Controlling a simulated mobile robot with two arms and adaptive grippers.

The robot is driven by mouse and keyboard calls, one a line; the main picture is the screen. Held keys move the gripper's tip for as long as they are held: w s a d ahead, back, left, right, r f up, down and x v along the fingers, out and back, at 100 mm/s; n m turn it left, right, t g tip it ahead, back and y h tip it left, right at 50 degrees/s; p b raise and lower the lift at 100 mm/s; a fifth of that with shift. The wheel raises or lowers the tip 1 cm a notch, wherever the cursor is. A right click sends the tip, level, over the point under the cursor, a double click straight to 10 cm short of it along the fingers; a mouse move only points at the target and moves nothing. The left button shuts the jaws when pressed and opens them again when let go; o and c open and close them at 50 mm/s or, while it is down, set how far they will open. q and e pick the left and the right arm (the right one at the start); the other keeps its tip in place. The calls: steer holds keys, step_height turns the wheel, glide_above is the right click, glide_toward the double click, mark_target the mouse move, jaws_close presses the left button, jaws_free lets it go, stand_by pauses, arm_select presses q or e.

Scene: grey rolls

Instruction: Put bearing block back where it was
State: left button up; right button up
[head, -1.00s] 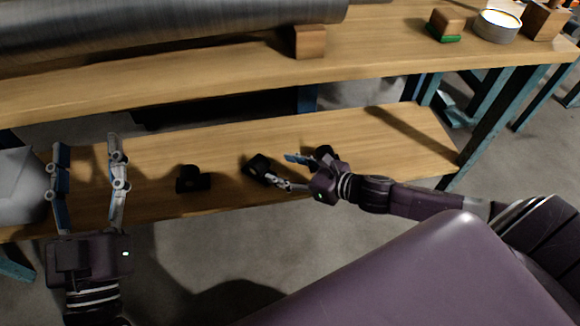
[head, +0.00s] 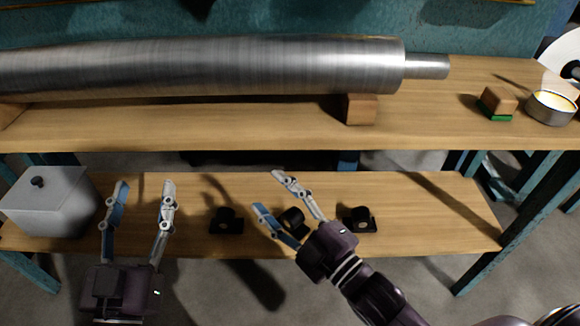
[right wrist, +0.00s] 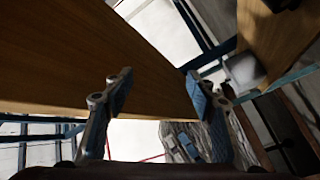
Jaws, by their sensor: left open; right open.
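Three black bearing blocks are in the head view, on or over the lower wooden shelf. One block (head: 226,222) stands at the left and another (head: 359,221) at the right. The middle one (head: 293,217) shows between the fingers of my right gripper (head: 270,193) and is partly hidden by them. My right gripper is open, its fingers pointing up and left. In the right wrist view its fingertips (right wrist: 158,84) are apart with nothing between them. My left gripper (head: 145,188) is open and empty, left of the blocks, over the shelf's front part.
A grey lidded box (head: 48,205) stands at the shelf's left end. Above, a large metal roll (head: 200,68) rests on wooden supports (head: 361,110) on the upper bench. A wood block with green base (head: 497,103) and a round tin (head: 550,108) stand at right. The lower shelf's right end is clear.

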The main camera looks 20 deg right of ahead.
step_height(320, 180, up, 8)
steer(key=s+d+m+t+h, duration=0.1)
steer(key=d+m+t+h, duration=0.2)
steer(key=m, duration=0.9)
steer(key=shift+m, duration=0.4)
steer(key=shift+a, duration=0.1)
